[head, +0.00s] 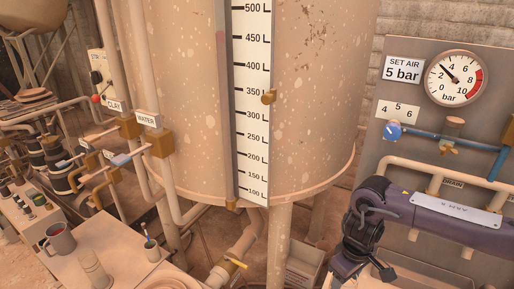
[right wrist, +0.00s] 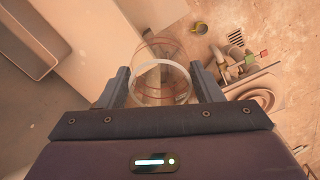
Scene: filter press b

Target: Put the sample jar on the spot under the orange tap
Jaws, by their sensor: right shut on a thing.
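My right gripper (right wrist: 160,88) shows in the right wrist view, its two dark fingers closed on the sides of the sample jar (right wrist: 160,68). The jar is a clear, see-through cylinder with a pale ring, and the floor shows through it. In the head view my purple right arm comes in from the right; the jar cannot be made out there. I cannot tell which fitting is the orange tap, nor see a spot under it. My left gripper is in neither view.
A large tank with a litre scale (head: 252,100) fills the middle of the head view. A panel with a pressure gauge (head: 455,78) and pipes stands at right. A bench (head: 125,262) with a grey mug (head: 60,240) is at lower left.

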